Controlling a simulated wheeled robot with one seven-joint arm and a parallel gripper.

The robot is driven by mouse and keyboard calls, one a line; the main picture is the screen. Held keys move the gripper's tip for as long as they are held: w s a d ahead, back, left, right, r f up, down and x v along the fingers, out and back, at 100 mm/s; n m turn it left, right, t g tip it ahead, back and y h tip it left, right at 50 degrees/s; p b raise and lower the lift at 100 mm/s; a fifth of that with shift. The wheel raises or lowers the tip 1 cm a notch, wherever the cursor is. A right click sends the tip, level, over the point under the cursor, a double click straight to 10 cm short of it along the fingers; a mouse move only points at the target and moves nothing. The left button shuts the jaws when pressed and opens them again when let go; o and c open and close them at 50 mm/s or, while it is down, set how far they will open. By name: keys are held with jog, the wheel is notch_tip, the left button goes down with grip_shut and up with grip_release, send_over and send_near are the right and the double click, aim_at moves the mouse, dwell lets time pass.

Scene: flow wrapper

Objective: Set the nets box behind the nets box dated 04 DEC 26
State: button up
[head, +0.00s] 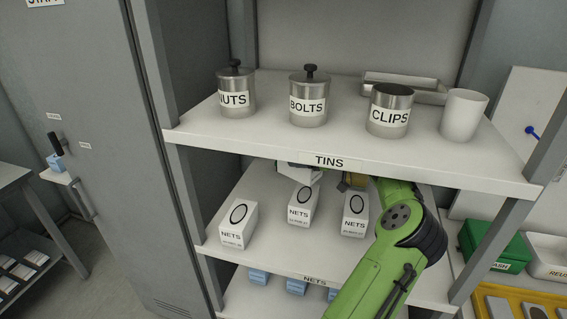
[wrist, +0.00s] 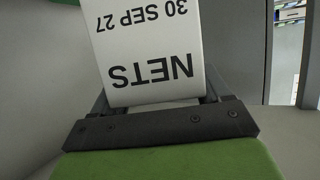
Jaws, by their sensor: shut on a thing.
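In the wrist view my gripper (wrist: 158,108) is shut on a white nets box (wrist: 150,50). Its label reads NETS, 30 SEP 27, upside down in that view. In the head view three white nets boxes show on the middle shelf: a left box (head: 237,228), a middle box (head: 301,208) and a right box (head: 354,215). Their dates are too small to read surely. My arm reaches in from the right, and a pale part at its end is over the middle box. My fingers are hidden there, so I cannot tell surely which box is held.
The upper shelf (head: 200,130), labelled TINS, hangs close over my arm and carries tins marked NUTS, BOLTS and CLIPS, and a white cup (head: 464,115). Blue boxes (head: 297,286) stand on a lower shelf. The middle shelf is clear between the left and middle boxes.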

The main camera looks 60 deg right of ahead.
jog(key=w, duration=0.2)
jog(key=w+d, duration=0.1)
jog(key=w, duration=0.4)
jog(key=shift+d, duration=0.3)
jog(key=shift+w+d+f+b, duration=0.1)
jog(key=shift+f+b, duration=0.05)
jog(key=shift+f, duration=0.75)
jog(key=shift+w+f+b, duration=0.1)
jog(key=shift+f+b, duration=0.05)
jog(key=shift+f, duration=0.7)
jog(key=shift+f+b, duration=0.55)
jog(key=shift+f, duration=0.05)
jog(key=o, duration=1.2)
jog(key=shift+c, duration=0.2)
jog(key=shift+r, duration=0.1)
